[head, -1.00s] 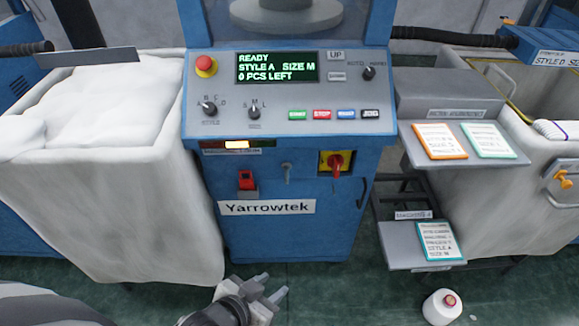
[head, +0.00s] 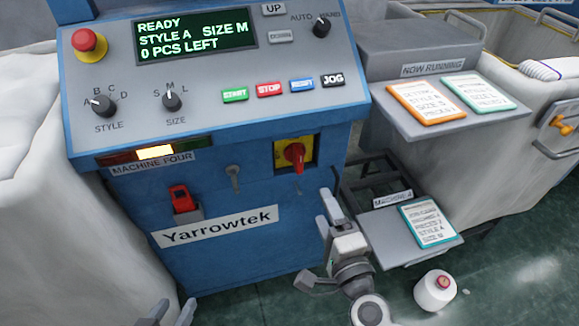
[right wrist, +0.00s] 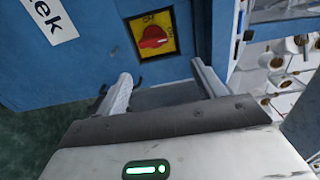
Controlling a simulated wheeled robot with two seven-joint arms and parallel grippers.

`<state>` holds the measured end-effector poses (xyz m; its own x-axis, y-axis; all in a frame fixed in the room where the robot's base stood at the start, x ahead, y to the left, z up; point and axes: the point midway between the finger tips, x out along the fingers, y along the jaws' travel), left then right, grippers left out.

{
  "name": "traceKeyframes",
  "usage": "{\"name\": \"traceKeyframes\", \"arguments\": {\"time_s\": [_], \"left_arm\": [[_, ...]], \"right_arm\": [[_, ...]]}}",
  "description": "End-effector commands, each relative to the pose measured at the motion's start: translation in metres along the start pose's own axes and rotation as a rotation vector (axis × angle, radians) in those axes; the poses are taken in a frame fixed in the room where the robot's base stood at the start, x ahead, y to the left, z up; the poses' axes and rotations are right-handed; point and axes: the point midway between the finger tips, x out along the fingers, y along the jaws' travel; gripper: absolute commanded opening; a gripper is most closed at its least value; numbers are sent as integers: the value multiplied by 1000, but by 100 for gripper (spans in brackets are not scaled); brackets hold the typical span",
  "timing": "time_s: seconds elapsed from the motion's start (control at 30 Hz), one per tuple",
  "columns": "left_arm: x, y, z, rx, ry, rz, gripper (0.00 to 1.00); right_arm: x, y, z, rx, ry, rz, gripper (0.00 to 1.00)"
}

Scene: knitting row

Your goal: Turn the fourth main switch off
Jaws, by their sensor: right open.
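The fourth machine's main switch is a red rotary knob (head: 294,155) on a yellow plate (head: 280,162), on the blue front under the control panel. Its handle looks roughly upright in the head view; its small markings are not clearly readable. It also shows in the right wrist view as a red knob (right wrist: 152,37), ahead of and between the fingers. My right gripper (head: 326,210) is open and empty, below and right of the switch, apart from it. My left gripper (head: 171,314) shows only its fingertips at the bottom edge, apart and empty.
A label reads MACHINE FOUR (head: 150,162); an amber lamp (head: 155,152) is lit. A grey shelf (head: 385,235) and a yarn cone (head: 434,292) stand right.

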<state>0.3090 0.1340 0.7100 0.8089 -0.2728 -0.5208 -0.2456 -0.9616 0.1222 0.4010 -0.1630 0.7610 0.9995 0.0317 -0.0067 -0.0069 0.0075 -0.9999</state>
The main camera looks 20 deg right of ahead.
Motion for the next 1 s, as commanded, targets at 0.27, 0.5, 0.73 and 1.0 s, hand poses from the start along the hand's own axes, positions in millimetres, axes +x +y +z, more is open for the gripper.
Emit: {"name": "traceKeyframes", "arguments": {"time_s": [0.27,0.5,0.73,1.0], "left_arm": [[3,1,4,-18,21,9,36],[1,1,2,-20,14,8,36],[2,1,3,-21,13,7,36],[4,0,6,-19,14,7,36]], "right_arm": [[10,20,0,-5,0,0,69],[56,17,0,-5,-1,-2,69],[107,18,0,-5,-1,-1,69],[148,20,0,-8,-3,1,69]]}}
